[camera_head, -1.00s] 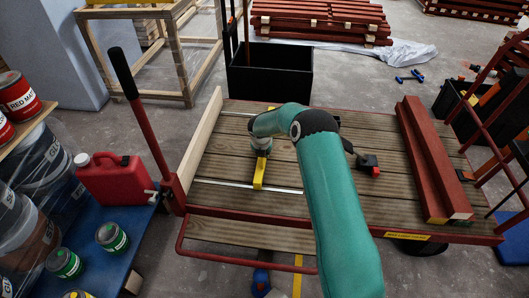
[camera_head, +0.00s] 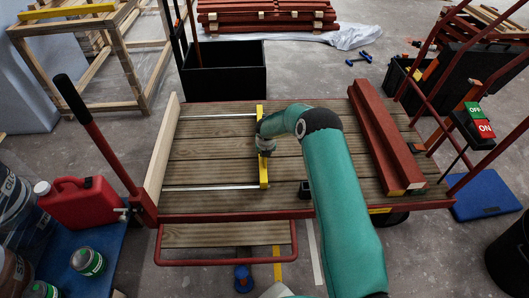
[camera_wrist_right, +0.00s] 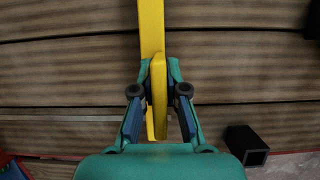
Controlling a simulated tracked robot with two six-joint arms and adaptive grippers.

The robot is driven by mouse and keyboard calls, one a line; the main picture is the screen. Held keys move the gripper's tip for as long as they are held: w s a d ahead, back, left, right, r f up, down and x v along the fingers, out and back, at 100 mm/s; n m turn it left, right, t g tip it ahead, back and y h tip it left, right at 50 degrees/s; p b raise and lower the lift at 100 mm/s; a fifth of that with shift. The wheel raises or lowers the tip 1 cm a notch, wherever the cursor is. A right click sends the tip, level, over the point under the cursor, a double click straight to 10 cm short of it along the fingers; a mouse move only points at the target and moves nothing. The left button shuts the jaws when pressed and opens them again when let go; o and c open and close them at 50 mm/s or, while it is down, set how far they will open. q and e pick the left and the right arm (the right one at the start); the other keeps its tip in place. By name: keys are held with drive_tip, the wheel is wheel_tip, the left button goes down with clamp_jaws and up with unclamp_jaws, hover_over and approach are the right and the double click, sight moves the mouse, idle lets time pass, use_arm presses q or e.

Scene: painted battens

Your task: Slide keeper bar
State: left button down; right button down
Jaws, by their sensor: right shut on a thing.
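The yellow keeper bar (camera_head: 261,115) lies across two pale metal rails, the far rail (camera_head: 215,116) and the near rail (camera_head: 208,188), on a slatted wooden deck. It sits close to the rails' right ends. My right gripper (camera_head: 265,147) is at the middle of the bar, partly hidden by its own arm. In the right wrist view the gripper's fingers (camera_wrist_right: 158,85) are shut on a yellow upright part of the keeper bar (camera_wrist_right: 151,28). My left gripper is not in view.
A pale upright board (camera_head: 164,150) borders the deck's left side. Red battens (camera_head: 381,135) lie along the right. A small black block (camera_head: 305,190) is near the front edge. A red lever (camera_head: 96,133) stands at the left. Bare deck lies between board and bar.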

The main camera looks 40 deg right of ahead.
drive_tip(key=shift+s+d+f, duration=0.1)
drive_tip(key=shift+s+d, duration=0.15)
drive_tip(key=shift+s, duration=0.05)
drive_tip(key=c, duration=1.2)
unclamp_jaws()
drive_tip(key=shift+w, duration=0.15)
drive_tip(key=shift+a, duration=0.1)
drive_tip(key=v, duration=1.2)
